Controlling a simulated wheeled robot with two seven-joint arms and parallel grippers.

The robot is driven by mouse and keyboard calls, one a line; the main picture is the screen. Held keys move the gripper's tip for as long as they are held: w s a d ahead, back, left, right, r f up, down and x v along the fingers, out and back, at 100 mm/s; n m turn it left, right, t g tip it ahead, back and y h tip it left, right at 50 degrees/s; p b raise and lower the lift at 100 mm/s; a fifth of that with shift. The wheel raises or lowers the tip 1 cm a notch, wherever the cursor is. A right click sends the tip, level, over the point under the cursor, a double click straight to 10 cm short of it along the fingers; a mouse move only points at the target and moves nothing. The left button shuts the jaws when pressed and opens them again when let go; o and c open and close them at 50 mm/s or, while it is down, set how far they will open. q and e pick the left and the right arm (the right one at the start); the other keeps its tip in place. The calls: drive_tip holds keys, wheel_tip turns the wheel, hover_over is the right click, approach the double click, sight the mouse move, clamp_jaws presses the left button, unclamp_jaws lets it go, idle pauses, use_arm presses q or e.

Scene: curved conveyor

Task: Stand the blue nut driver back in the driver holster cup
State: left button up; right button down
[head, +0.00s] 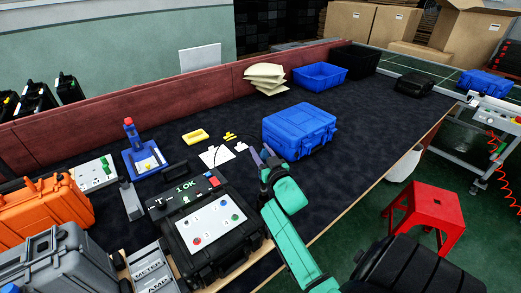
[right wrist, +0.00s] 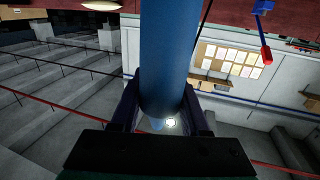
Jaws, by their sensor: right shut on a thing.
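The blue nut driver (right wrist: 170,50) is a thick blue cylinder in the right wrist view, held between the two dark fingers of my right gripper (right wrist: 165,118). In the head view my right gripper (head: 262,157) is above the dark mat, just left of the blue case; the driver is hard to make out there. A blue upright piece with a red top (head: 131,131) stands at a blue tray (head: 129,162) on the left. A small grey stand (head: 130,200) is in front of it. I cannot tell which is the holster cup. My left gripper is not in view.
A black case (head: 255,232) with a white panel stands in front, left of my right arm. A blue case (head: 300,131) is close right of the gripper. White cards (head: 215,156) and a yellow block (head: 195,136) lie on the mat. The mat's far middle is clear.

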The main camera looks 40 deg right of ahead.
use_arm(q)
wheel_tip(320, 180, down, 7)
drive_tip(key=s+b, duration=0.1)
drive_tip(key=b, duration=0.5)
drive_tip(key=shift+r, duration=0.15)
use_arm(e)
wheel_tip(320, 180, down, 9)
drive_tip(key=shift+r, duration=0.2)
drive_tip(key=shift+w, duration=0.1)
unclamp_jaws()
drive_tip(key=shift+f, duration=0.1)
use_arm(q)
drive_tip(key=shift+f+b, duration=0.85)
use_arm(e)
drive_tip(key=v, duration=1.4)
drive_tip(key=shift+s, duration=0.3)
